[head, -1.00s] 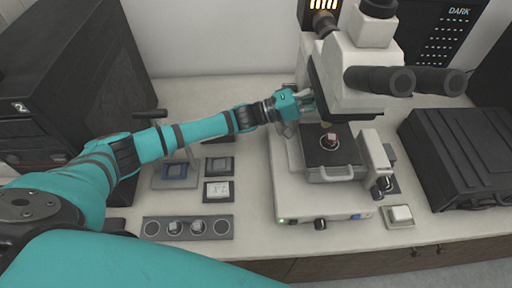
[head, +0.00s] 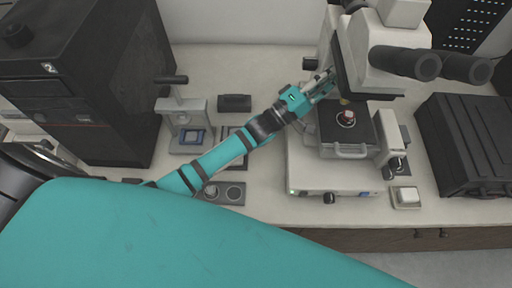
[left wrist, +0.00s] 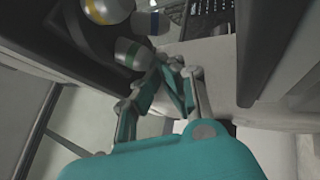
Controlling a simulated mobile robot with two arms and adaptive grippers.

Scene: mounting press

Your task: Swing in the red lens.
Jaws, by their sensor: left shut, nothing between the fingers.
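The white microscope (head: 402,40) stands at the right of the bench. In the left wrist view its lenses hang at the upper left: one with a yellow band (left wrist: 107,10), one with a blue band (left wrist: 144,21) and one with a green-blue band (left wrist: 132,53). I cannot make out a red-banded lens in either view. My left gripper (head: 328,78) is shut and empty at the left side of the microscope, under its head. Its fingertips (left wrist: 172,62) are close beside the green-blue banded lens; I cannot tell whether they touch. My right gripper is not in view.
Below the lenses is the dark stage (head: 330,133) with a small red-topped sample (head: 346,117). A black case (head: 470,140) stands to the right, a small press (head: 184,118) and a black cabinet (head: 90,70) to the left. Bench behind my forearm is mostly clear.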

